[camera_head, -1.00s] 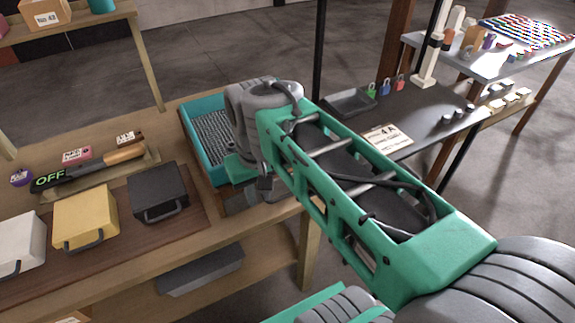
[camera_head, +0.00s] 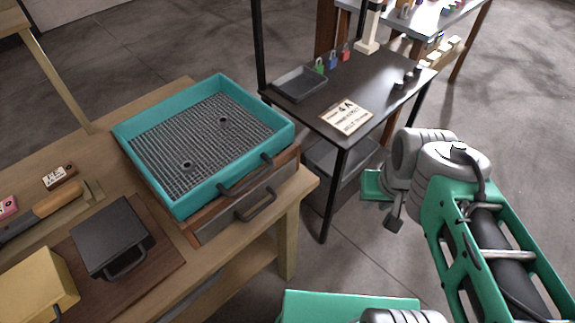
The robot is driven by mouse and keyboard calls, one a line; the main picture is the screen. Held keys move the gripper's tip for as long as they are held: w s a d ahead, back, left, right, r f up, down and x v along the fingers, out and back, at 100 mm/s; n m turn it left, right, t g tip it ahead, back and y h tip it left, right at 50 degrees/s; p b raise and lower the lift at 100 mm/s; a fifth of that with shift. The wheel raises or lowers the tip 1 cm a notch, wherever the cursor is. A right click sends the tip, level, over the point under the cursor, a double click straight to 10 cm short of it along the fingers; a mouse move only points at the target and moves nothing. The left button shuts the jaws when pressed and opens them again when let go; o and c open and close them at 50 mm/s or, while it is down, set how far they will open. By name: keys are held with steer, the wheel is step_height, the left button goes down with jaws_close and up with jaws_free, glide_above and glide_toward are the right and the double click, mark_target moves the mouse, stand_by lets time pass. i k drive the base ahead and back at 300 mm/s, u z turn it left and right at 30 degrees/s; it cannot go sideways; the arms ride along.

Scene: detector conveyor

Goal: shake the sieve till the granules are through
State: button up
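The sieve (camera_head: 132,132) is a teal rectangular frame with a grey mesh floor and a dark handle on its near side. It sits level on a wooden box (camera_head: 206,232) at the right end of the wooden bench. Two small dark round pieces (camera_head: 223,120) lie on the mesh; the rest of the mesh looks bare. Whether granules lie below it is hidden. My gripper (camera_head: 385,200) is right of the bench, clear of the sieve, in front of the dark table. Its fingers are mostly hidden, so I cannot tell their opening.
Left on the bench are a black lidded box (camera_head: 112,236) and a yellow one (camera_head: 35,285). A dark table (camera_head: 392,104) behind holds a shallow tray (camera_head: 300,83), a sign (camera_head: 346,116) and small padlocks. Floor shows between bench and dark table.

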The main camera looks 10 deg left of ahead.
mark_target(181, 127)
steer(key=z, duration=0.05)
steer(key=k, duration=1.2)
steer(key=u, duration=1.65)
steer(key=i, duration=0.5)
